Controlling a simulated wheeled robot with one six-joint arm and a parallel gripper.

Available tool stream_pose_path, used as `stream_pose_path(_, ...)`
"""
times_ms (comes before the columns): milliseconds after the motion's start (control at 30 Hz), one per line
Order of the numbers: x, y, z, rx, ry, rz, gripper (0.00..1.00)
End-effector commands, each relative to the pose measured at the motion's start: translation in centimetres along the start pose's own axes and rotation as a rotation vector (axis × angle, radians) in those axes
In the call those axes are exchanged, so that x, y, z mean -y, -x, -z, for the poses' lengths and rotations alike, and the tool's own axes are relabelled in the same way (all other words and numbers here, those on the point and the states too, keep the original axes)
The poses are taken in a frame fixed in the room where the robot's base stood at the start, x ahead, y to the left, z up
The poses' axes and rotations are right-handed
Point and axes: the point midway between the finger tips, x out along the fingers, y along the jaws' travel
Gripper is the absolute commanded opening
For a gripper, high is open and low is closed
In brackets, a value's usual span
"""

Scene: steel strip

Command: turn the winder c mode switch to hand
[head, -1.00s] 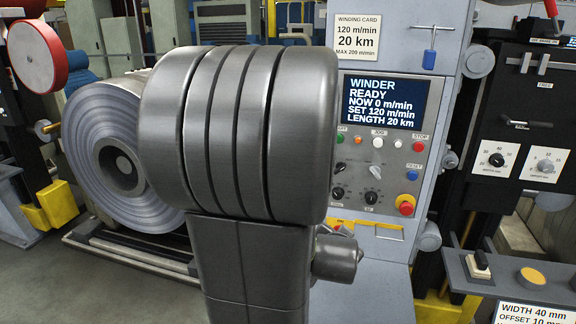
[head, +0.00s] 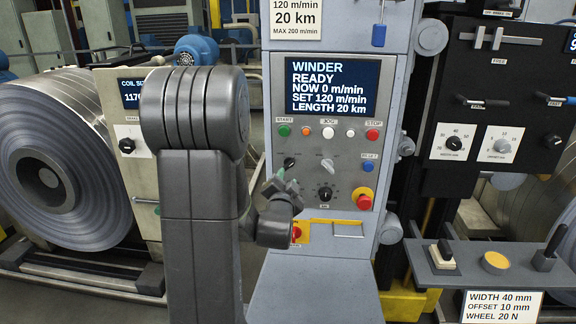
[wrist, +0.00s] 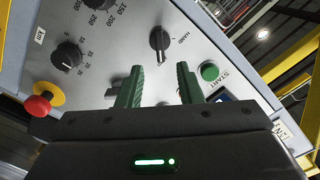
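The winder panel (head: 309,207) stands in the middle of the head view. A black switch knob (head: 290,162) sits on it below the green START button. In the wrist view the black knob (wrist: 160,39) has a white line running roughly up and down in the picture, and HAND is printed to its right. My gripper (head: 284,184) is just below this knob in the head view. In the wrist view my gripper (wrist: 160,76) has its two green fingers apart, with nothing between them. The knob lies beyond the fingertips, apart from them. Its other position labels are hidden or unreadable.
The START button (wrist: 209,71) is close beside the right finger. A red emergency button (head: 364,201), a black dial (head: 325,194) and a grey selector (head: 327,165) share the panel. The screen (head: 328,87) reads WINDER READY. A large steel coil (head: 75,150) stands left.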

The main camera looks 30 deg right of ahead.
Motion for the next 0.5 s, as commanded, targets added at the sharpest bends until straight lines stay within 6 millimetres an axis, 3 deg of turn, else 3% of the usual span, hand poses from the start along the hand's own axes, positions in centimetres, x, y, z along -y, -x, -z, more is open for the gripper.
stream_pose_path(200, 0.1, -4.3, 0.1, 0.000, 0.001, 0.000, 0.33)
stream_pose_path(500, 0.1, -7.3, 0.0, 0.001, 0.001, 0.000, 0.33)
